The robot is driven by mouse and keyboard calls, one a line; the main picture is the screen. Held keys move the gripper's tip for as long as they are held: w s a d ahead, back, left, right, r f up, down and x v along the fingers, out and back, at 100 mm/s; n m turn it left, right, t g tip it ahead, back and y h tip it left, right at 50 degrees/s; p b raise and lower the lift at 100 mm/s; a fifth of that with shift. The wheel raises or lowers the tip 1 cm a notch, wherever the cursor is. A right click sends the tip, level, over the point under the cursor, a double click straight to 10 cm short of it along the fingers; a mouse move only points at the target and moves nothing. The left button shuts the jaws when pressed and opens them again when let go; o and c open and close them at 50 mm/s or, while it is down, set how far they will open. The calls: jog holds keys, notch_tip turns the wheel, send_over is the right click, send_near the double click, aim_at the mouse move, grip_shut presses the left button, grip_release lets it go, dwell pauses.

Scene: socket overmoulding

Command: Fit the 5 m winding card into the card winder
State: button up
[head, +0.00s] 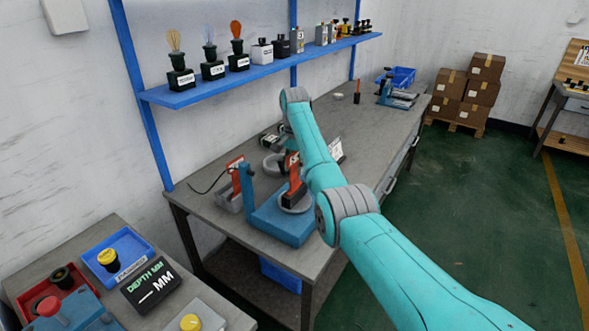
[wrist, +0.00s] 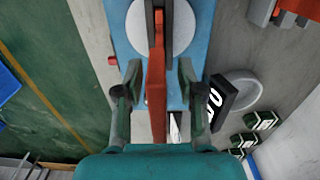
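The card winder (head: 277,226) has a blue base, also in the wrist view (wrist: 118,22), and a pale round disc (wrist: 183,25). The orange-red winding card (head: 299,194) stands upright over the disc, beside a dark part. In the wrist view the card (wrist: 157,88) is seen edge-on, running between the fingers of my gripper (wrist: 160,82). The fingers are spread, with a gap visible on both sides of the card. I cannot tell how deep the card sits in the winder.
A black display (wrist: 217,98) and a grey ring-shaped dish (wrist: 250,88) lie close to the right finger. Several green boxes (wrist: 243,140) are beyond. A red-and-grey device (head: 232,190) stands left of the winder.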

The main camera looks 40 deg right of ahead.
notch_tip(320, 180, up, 11)
jog(key=shift+w, duration=0.1)
dwell(0.3)
dwell(0.5)
